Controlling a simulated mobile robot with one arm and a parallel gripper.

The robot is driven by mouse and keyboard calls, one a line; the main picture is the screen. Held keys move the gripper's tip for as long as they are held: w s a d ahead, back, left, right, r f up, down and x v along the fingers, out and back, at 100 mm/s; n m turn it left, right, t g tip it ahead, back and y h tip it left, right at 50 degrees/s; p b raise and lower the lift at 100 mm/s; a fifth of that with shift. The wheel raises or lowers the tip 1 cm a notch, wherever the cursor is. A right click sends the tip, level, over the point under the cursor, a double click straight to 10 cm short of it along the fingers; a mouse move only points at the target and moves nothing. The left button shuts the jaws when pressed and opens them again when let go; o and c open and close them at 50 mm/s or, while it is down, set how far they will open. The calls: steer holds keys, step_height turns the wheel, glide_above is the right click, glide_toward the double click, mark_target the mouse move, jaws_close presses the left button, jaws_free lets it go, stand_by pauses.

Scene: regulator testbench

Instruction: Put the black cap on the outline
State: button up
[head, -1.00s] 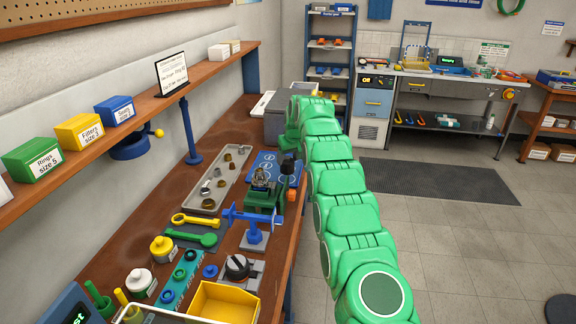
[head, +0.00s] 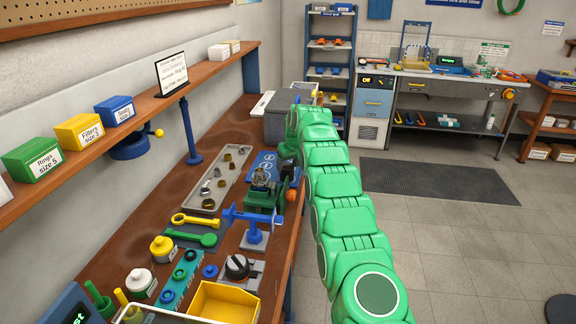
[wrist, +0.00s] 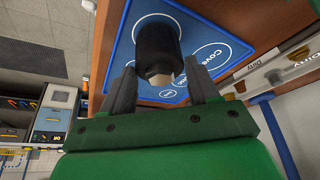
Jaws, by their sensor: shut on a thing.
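The black cap (wrist: 157,45) is between the two grey fingers of my gripper (wrist: 160,68) in the wrist view. My gripper is shut on it. The blue mat (wrist: 190,28) with white outlines and labels lies right beyond the cap. Part of a white outline (wrist: 143,19) shows around the cap's far end; whether the cap touches the mat I cannot tell. Another outline, labelled with "Cove", is to the right of the cap.
A grey tray (head: 226,172) of small metal parts is left of the mat. A green vise-like fixture (head: 263,198) and a blue stand (head: 254,224) are in front of it. A grey bin (head: 282,122) stands behind. The bench's right edge is close to my arm.

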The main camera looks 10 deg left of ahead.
steer(key=shift+f, duration=0.3)
steer(key=o, duration=1.2)
steer(key=shift+f, duration=0.1)
steer(key=shift+r, duration=0.2)
steer(key=v, duration=1.2)
